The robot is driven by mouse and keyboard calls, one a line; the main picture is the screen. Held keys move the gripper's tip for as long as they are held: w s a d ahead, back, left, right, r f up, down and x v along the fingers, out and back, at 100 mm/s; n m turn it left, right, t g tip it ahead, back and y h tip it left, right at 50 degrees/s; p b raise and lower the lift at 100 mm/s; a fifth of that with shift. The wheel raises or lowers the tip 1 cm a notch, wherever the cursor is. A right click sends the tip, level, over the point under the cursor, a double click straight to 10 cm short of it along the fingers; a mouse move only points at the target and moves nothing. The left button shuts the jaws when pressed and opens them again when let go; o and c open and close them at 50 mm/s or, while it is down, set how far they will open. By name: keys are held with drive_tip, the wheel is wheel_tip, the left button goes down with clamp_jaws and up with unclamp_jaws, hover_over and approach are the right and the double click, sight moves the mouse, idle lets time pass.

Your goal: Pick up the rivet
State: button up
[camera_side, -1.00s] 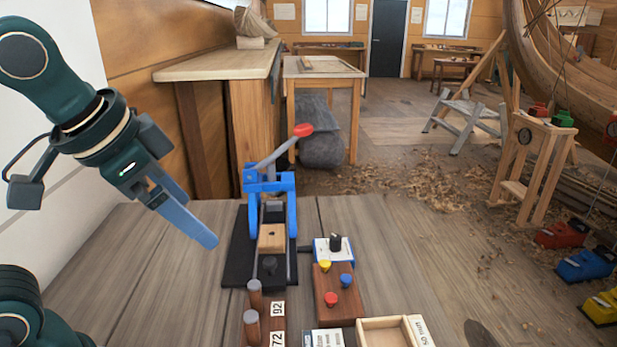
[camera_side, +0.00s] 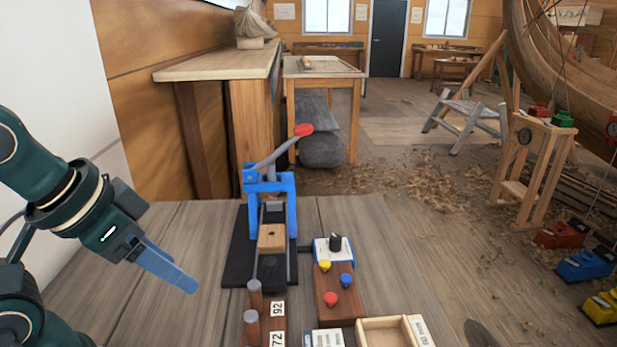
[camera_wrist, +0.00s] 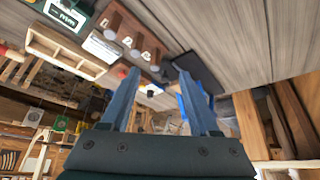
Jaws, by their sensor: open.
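Several round posts with grey tops, which may be the rivets, stand in a brown wooden rack with number labels. In the side view one post (camera_side: 255,296) is at the front of the table, and the lower edge cuts off part of the rack (camera_side: 277,327). The wrist view shows grey tops (camera_wrist: 135,53) along the rack (camera_wrist: 126,23). My gripper (camera_side: 190,284) is to the left of the rack, above the table, apart from everything. In the wrist view my gripper (camera_wrist: 161,77) has its two blue fingers spread with nothing between them.
A blue lever press (camera_side: 269,200) on a black base stands behind the rack. A brown board with coloured knobs (camera_side: 338,300) and an open wooden box (camera_side: 390,333) are to the right. The table (camera_side: 160,250) left of the press is clear.

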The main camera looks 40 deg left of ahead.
drive_tip(key=w+r+n+t, duration=0.1)
drive_tip(key=w+r+n, duration=0.2)
drive_tip(key=w+r, duration=0.25)
drive_tip(key=g, duration=0.2)
hover_over(346, 277)
drive_tip(key=s, duration=0.2)
drive_tip(key=shift+m+y, duration=0.3)
drive_tip(key=shift+y, duration=0.1)
wheel_tip(346, 277, down, 13)
drive_tip(key=shift+s+d+f, duration=0.1)
drive_tip(key=shift+s+d, duration=0.05)
drive_tip(key=shift+d+f, duration=0.1)
drive_tip(key=shift+f, duration=0.25)
drive_tip(key=shift+x, duration=2.25)
clamp_jaws()
